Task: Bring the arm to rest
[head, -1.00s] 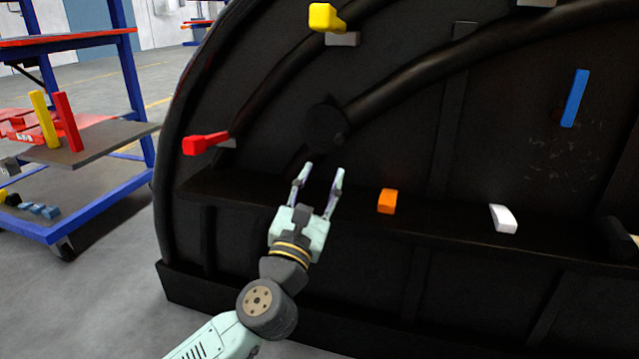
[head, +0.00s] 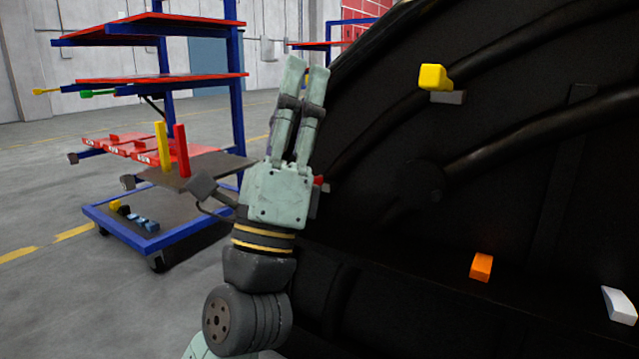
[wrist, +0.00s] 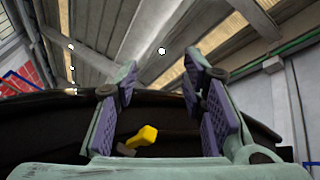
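My gripper (head: 306,72) points upward in the head view, left of the black nosecone (head: 390,250). In the wrist view my gripper (wrist: 162,78) has its two fingers apart with nothing between the pads. A yellow handle-like piece (head: 433,76) on the nosecone shows beyond the fingers in the wrist view (wrist: 146,136). A red piece (head: 319,181) on the nosecone is mostly hidden behind my gripper. An orange block (head: 481,267) and a white block (head: 619,305) are on the nosecone's lower ledge at the right.
A blue-framed cart (head: 160,238) with red shelves stands at the left. It carries a yellow bar (head: 162,146), a red bar (head: 181,150) and small pieces on its lower level. Grey floor (head: 60,300) is open at the front left. The wrist camera looks toward the ceiling (wrist: 150,30).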

